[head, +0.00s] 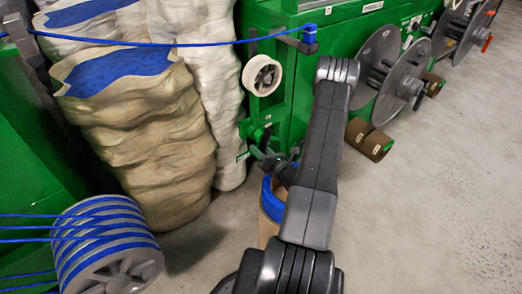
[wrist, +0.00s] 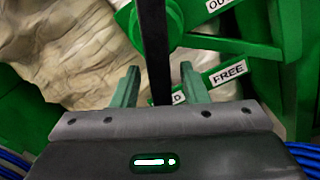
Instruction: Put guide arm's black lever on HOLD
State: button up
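The black lever (wrist: 154,45) runs down from the top of the wrist view, in front of a round green hub, to between my gripper's fingers. My gripper (wrist: 160,88) is open, with one green finger on each side of the lever and a visible gap to both. Below the lever is a green plate (wrist: 204,88) with a white FREE label (wrist: 229,72) to the right. Another label (wrist: 179,98), mostly hidden behind the lever and a finger, shows only a final D. In the head view my gripper (head: 268,158) is partly hidden by my arm, low beside the green machine.
A blue cable (head: 170,43) crosses above to a guide on the green machine (head: 330,75). Bulging sacks (head: 140,130) stand to the left. A blue-banded spool (head: 105,245) is lower left. A cardboard drum (head: 266,228) stands below my gripper. Floor at right is clear.

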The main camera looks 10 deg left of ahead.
jog(key=p+v, duration=0.1)
jog(key=v, duration=1.2)
jog(key=shift+s+d, duration=0.25)
jog(key=shift+d, duration=0.05)
jog(key=shift+a, duration=0.1)
jog(key=b+x, duration=0.1)
jog(key=x, duration=1.2)
jog(key=shift+w+a, duration=0.2)
jog(key=shift+w, duration=0.1)
jog(key=shift+w+a, duration=0.1)
jog(key=shift+a, duration=0.1)
jog(key=shift+w+d+f+n, duration=0.1)
jog(key=shift+d+n, duration=0.25)
jog(key=shift+n, duration=0.45)
jog(key=shift+w+d+n, duration=0.1)
jog(key=shift+w+n, duration=0.05)
jog(key=shift+n, duration=0.35)
dwell(0.6)
dwell(0.4)
